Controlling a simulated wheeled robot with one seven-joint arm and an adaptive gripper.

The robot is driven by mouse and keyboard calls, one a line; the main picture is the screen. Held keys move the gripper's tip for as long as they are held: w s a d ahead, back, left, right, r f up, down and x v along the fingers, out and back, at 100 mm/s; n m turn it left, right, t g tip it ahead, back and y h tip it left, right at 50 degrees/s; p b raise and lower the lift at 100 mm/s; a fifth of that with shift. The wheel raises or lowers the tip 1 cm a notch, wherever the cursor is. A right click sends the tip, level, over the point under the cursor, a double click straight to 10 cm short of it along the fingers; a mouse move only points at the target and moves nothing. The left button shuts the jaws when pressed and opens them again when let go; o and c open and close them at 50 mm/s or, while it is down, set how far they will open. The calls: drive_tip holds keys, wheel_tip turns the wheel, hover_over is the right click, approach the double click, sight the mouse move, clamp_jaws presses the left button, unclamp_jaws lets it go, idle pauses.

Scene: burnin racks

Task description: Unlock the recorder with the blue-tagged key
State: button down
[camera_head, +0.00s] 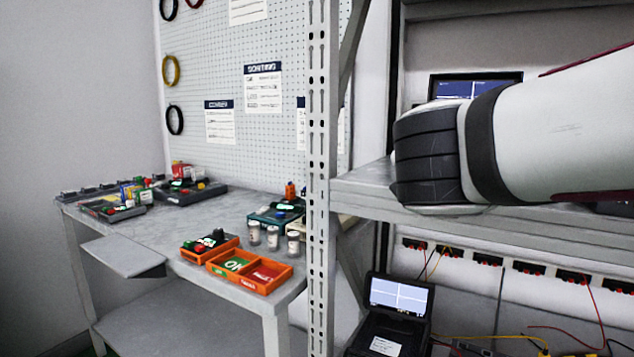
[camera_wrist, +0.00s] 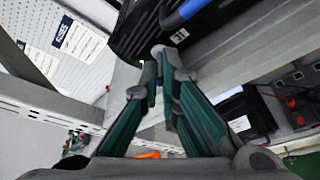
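My gripper (camera_wrist: 160,78) has teal fingers that come close together at the tips. A small grey piece (camera_wrist: 158,50) shows at the tips, and I cannot tell whether it is a key held between them or part of the gripper. Just beyond the tips is a dark ribbed unit (camera_wrist: 140,35) with a blue bar (camera_wrist: 186,12) and a small pale label (camera_wrist: 180,37). I cannot tell whether the tips touch it. In the head view, a unit with a lit screen (camera_head: 475,86), possibly the recorder, stands on the upper shelf behind my arm. No blue tag or keyhole is clearly visible.
A rack post (camera_head: 320,180) and shelf edge (camera_head: 460,222) stand close to my arm. A black device with a screen (camera_head: 398,295) sits below. The workbench (camera_head: 140,228) at left holds an orange tray (camera_head: 262,289), jars (camera_head: 273,238) and other bins. Loose wires hang at lower right.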

idle(0.3)
drive_tip(key=c, duration=2.1)
unclamp_jaws()
drive_tip(key=v, duration=1.2)
